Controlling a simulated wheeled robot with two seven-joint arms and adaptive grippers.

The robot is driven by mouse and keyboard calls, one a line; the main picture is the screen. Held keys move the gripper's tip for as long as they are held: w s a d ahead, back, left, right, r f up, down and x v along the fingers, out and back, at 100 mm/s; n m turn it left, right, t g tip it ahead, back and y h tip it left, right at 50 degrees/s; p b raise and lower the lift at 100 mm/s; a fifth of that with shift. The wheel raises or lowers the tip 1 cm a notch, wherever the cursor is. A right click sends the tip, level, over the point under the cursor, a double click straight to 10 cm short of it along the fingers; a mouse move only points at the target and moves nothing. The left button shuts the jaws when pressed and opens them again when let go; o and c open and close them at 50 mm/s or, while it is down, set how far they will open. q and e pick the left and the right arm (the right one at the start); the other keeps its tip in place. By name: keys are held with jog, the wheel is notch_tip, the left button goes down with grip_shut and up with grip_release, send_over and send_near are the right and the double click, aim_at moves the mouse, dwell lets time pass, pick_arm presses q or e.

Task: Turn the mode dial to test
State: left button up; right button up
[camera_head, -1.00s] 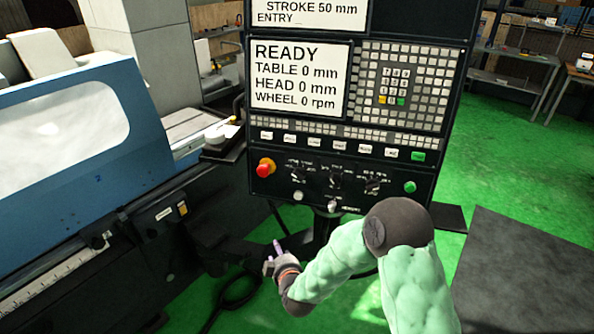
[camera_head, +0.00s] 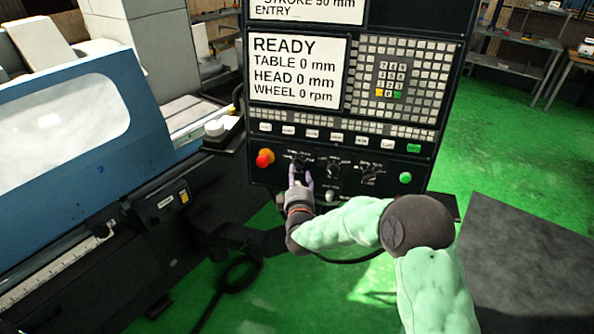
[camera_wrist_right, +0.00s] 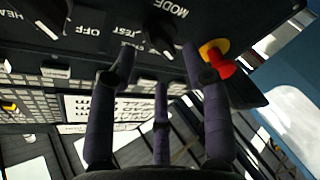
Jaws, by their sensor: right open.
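The mode dial (camera_head: 298,164) is the leftmost black knob in the dial row on the control panel, just right of the red stop button. In the right wrist view the dark mode dial (camera_wrist_right: 160,36) sits beside the lettering MODE, TEST and CYCLE. My right gripper (camera_head: 301,177) is in front of and just below this dial. Its purple fingers are open, and in the right wrist view the gripper (camera_wrist_right: 160,62) has its fingertips spread near the dial. I cannot tell whether they touch it. My left gripper is not in view.
The red stop button (camera_head: 264,159) with its yellow base is close to the left of the gripper. Two more dials (camera_head: 333,168) and a green button (camera_head: 405,177) are to the right. The screen (camera_head: 297,72) reads READY. A blue machine cover (camera_head: 75,115) stands at left.

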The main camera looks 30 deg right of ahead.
aim_at(297, 167)
jog(key=shift+x, duration=2.05)
jog(key=shift+s+r, duration=0.1)
grip_shut()
